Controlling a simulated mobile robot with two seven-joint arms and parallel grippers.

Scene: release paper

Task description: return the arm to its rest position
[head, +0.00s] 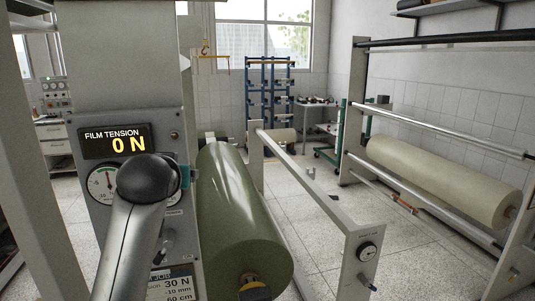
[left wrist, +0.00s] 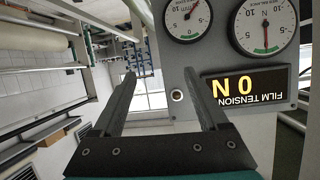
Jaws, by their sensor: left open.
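My left arm rises from the bottom of the head view and ends in a dark rounded joint in front of a grey machine panel (head: 125,75). That joint hides most of the gripper there. In the left wrist view, which is upside down, my left gripper (left wrist: 163,72) is open, with nothing between its two dark fingers. The panel's film tension display (head: 115,141) reads 0 N. It also shows in the left wrist view (left wrist: 246,92), beside the fingers, with two round dials (left wrist: 264,25) near it. My right gripper is in neither view.
A large green roll (head: 235,210) lies right of the panel. A cream roll (head: 440,180) hangs on a rack at right. Open floor (head: 420,265) lies between them.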

